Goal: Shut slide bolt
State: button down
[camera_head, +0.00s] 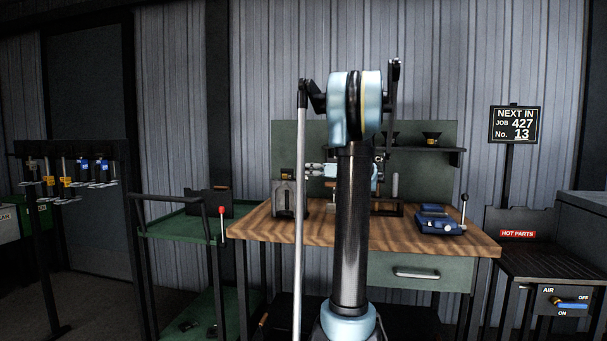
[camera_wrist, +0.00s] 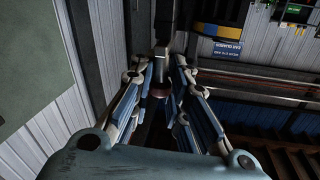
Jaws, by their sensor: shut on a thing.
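My gripper (camera_wrist: 162,72) has its two fingers around a small dark reddish knob (camera_wrist: 160,91) in the wrist view. The knob sits below the end of a dark upright bar (camera_wrist: 165,28). In the head view my gripper (camera_head: 309,170) reaches left over the workbench, close to the top right of a grey metal block with a dark top (camera_head: 284,199). My own arm hides much of the bench middle. I cannot make out the slide bolt clearly in the head view, nor tell how far it is slid.
The wooden workbench (camera_head: 255,226) carries a blue device with a lever (camera_head: 440,222) at right. A green cart (camera_head: 175,226) stands left, with a red-knobbed lever (camera_head: 222,211) beside it. A hot-parts rack (camera_head: 545,262) stands right. The bench's front left is clear.

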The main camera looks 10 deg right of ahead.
jog(key=shift+f, duration=0.1)
jog(key=c, duration=1.5)
grip_release()
jog(key=shift+s, duration=0.1)
jog(key=v, duration=1.1)
jog(key=shift+s+d, duration=0.15)
jog(key=shift+d, duration=0.2)
jog(key=shift+a, duration=0.1)
